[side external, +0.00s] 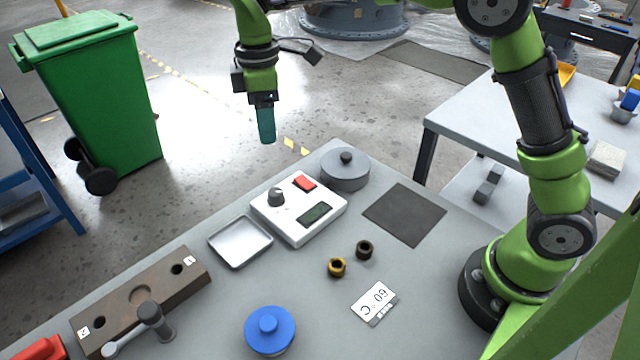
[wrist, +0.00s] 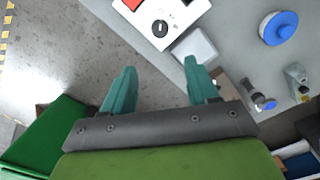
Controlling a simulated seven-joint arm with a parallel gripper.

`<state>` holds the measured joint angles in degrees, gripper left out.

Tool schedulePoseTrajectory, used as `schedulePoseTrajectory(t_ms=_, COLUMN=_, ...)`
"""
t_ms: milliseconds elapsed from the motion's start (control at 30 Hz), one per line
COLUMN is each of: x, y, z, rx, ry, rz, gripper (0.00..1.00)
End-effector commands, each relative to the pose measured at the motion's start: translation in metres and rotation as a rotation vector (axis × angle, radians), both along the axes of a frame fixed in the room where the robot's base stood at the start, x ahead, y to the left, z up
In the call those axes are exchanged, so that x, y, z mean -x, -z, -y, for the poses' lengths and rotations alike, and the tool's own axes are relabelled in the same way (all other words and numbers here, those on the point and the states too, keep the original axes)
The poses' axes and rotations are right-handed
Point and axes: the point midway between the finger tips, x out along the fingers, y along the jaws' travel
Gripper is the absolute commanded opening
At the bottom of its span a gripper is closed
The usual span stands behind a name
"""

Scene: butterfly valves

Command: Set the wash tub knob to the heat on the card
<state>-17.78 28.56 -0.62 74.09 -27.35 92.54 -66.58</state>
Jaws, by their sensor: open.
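A white control box (side external: 300,220) on the grey bench carries a dark round knob (side external: 276,197), a red button (side external: 305,182) and a small display (side external: 316,214) too small to read. The knob also shows at the top of the wrist view (wrist: 160,28), with a light pointer mark. A white card (side external: 374,301) lies flat toward the bench front; it appears to read 60 C, turned nearly upside down. My gripper (side external: 267,138) hangs above and behind the box, apart from it. Its teal fingers, spread in the wrist view (wrist: 160,68), are open and empty.
A grey lidded round pot (side external: 345,170) stands right behind the box, a metal tray (side external: 240,243) at its left. A dark mat (side external: 405,214) is bare.

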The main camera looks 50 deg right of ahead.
Motion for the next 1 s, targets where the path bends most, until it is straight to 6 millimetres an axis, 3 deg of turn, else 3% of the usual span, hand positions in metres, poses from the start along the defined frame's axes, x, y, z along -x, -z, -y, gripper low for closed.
schedulePoseTrajectory(t_ms=167, x=0.001, y=0.022, z=0.0, rx=0.001, ry=-0.005, rz=-0.004, gripper=0.59)
schedulePoseTrajectory(t_ms=700, x=0.001, y=0.136, z=0.0, rx=0.0, ry=-0.003, rz=-0.002, gripper=0.59)
schedulePoseTrajectory(t_ms=1000, x=0.0, y=0.165, z=0.0, rx=0.0, ry=-0.002, rz=0.001, gripper=0.59)
